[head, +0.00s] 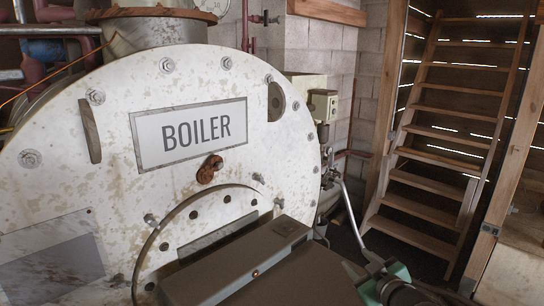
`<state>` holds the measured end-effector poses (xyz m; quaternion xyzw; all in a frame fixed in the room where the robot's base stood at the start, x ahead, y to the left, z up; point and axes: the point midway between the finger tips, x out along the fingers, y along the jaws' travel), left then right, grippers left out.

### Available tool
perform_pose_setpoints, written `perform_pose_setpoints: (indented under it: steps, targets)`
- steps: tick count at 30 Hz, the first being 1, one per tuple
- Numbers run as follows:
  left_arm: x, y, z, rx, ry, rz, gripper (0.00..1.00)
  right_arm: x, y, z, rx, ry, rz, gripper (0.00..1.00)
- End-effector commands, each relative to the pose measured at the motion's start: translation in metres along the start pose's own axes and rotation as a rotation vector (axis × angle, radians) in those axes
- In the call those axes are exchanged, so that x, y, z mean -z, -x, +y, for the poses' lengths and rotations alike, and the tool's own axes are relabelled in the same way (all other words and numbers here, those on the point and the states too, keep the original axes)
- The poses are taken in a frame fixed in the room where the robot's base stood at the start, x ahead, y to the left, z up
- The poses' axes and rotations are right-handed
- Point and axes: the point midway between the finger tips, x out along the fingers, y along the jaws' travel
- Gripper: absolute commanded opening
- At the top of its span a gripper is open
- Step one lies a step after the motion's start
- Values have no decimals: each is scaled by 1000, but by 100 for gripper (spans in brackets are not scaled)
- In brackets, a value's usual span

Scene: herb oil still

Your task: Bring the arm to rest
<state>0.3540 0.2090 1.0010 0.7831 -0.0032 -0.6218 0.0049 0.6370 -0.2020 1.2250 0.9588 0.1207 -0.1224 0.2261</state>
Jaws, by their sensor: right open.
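My right gripper (380,275) is at the bottom edge, right of centre, in the head view. Only its top part shows, with teal and dark pieces, and the rest is cut off by the frame. It is open, and I see nothing held in it. It appears in front of the floor, to the right of a grey box (240,262) on the boiler's front. I cannot tell how far apart they are. My left gripper is not in view.
The white boiler (110,160) with its nameplate (190,134) fills the left. A bent metal lever or pipe (350,207) rises just behind the gripper. Wooden stairs (440,130) and a post (507,170) stand at the right. Dark floor shows between boiler and stairs.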

Motion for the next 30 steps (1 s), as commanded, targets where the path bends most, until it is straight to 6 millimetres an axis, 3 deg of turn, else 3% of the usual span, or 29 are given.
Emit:
perform_pose_setpoints:
  steps: [5,9,12,15,18,30]
  targets:
    - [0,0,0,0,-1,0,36,-93,36,-36,-36,-184,-336,44]
    - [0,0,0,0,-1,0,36,-173,101,-100,-5,-345,-682,44]
    - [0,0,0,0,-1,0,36,-209,150,-143,36,-437,-880,44]
    - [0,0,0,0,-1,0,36,-226,185,-172,70,-495,-1007,44]
    - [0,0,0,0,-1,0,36,-233,200,-184,88,-523,-1062,44]
    - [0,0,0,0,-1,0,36,-235,201,-183,90,-529,-1067,44]
